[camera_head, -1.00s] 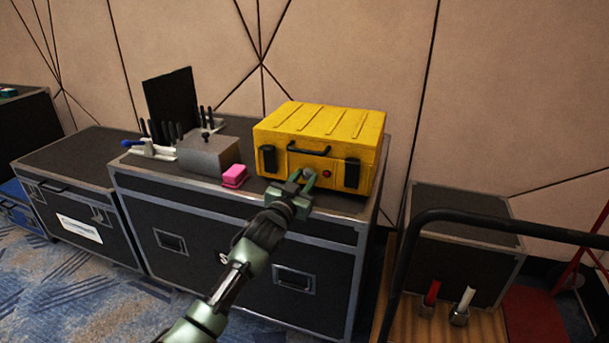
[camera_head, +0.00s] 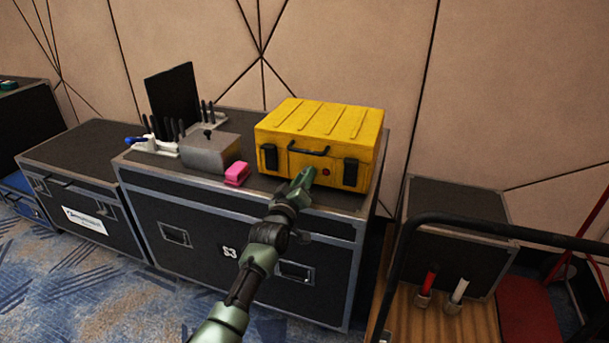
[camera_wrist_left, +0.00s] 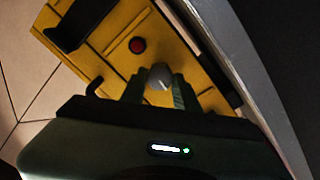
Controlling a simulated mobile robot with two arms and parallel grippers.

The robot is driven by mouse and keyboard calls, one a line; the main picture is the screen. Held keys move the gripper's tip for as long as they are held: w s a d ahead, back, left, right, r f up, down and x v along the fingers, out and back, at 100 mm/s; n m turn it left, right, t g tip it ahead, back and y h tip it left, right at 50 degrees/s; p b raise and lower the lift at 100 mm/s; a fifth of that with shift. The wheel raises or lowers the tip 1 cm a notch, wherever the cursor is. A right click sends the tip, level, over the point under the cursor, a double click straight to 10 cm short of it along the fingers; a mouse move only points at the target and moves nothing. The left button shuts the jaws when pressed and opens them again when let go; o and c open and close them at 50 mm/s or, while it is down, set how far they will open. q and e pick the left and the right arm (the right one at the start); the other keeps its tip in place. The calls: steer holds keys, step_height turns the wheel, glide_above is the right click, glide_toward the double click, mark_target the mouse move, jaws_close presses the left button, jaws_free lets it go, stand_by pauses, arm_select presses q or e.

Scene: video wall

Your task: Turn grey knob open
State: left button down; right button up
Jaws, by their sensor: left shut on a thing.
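A yellow case (camera_head: 318,121) stands on the black flight case (camera_head: 195,207), its front facing me. My left gripper (camera_head: 304,178) is at the lower front of the yellow case and hides the knob in the head view. In the left wrist view, the small grey knob (camera_wrist_left: 160,76) sits on the yellow case's face (camera_wrist_left: 112,45), between the fingertips of my left gripper (camera_wrist_left: 158,92), which is shut on it. A red button (camera_wrist_left: 137,45) is beside the knob; it also shows in the head view (camera_head: 326,171). My right gripper is not in view.
Left of the yellow case are a pink block (camera_head: 237,174), a grey box (camera_head: 209,151) and a stand with several dark-handled tools (camera_head: 165,147). A trolley with a black handle (camera_head: 470,226) is at the right.

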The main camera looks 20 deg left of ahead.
arm_select(q)
steer(key=shift+n, duration=0.7)
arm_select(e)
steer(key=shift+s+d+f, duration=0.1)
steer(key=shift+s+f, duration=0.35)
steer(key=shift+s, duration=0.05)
arm_select(q)
steer(key=c, duration=1.1)
jaws_free()
steer(key=shift+o, duration=0.2)
steer(key=shift+s+f, duration=0.1)
steer(key=shift+s, duration=0.05)
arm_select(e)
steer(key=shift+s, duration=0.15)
